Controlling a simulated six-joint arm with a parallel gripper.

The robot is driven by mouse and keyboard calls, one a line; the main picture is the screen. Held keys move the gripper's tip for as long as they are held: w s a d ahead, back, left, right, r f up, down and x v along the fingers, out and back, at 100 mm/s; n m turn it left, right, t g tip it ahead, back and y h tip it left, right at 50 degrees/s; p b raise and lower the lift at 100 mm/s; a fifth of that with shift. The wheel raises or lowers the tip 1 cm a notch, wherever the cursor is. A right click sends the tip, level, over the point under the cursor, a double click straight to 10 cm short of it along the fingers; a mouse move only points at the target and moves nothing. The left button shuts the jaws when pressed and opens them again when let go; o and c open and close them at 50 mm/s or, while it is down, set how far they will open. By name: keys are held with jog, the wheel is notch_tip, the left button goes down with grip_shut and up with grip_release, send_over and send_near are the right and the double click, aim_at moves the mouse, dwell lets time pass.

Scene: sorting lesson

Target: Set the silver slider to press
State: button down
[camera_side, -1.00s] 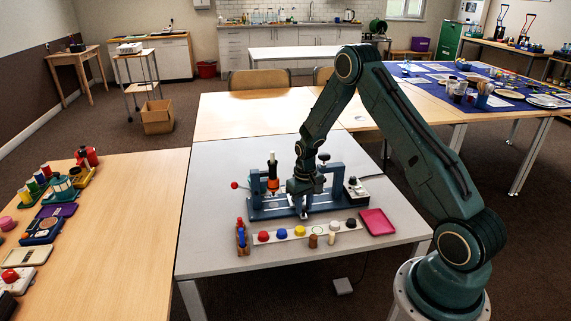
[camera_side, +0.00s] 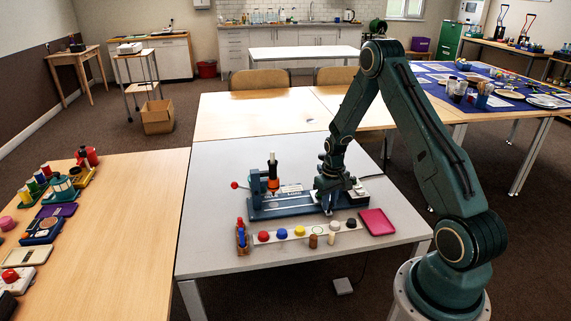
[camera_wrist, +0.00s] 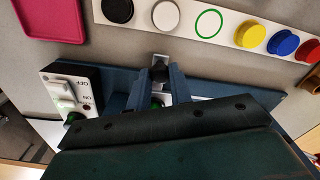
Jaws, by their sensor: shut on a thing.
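The blue-grey machine (camera_side: 275,211) lies along the grey table, with an orange-and-black upright tool (camera_side: 273,172) over its left part. The word LOAD shows on its bed, left of my gripper. My gripper (camera_side: 328,207) is low at the right part of the machine. In the wrist view, my gripper (camera_wrist: 160,76) is shut on the silver slider, whose bright end (camera_wrist: 162,58) shows just beyond the fingertips. The fingers hide most of the slider. I cannot read a press mark.
A white switch box (camera_wrist: 70,90) marked ON and OFF stands close beside the gripper. A strip (camera_wrist: 180,15) with coloured caps and a green ring runs along the machine's front. A pink tray (camera_side: 377,222) lies at the right. Small cylinders stand near the strip.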

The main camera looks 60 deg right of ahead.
jog(key=shift+s+d, duration=0.2)
jog(key=shift+d, duration=0.05)
jog(key=c, duration=1.3)
grip_release()
jog(key=shift+o, duration=0.2)
jog(key=shift+a, duration=0.1)
jog(key=shift+w+r, duration=0.1)
jog(key=shift+r, duration=0.05)
jog(key=shift+r, duration=0.55)
notch_tip(320, 180, up, 12)
jog(key=shift+r, duration=0.2)
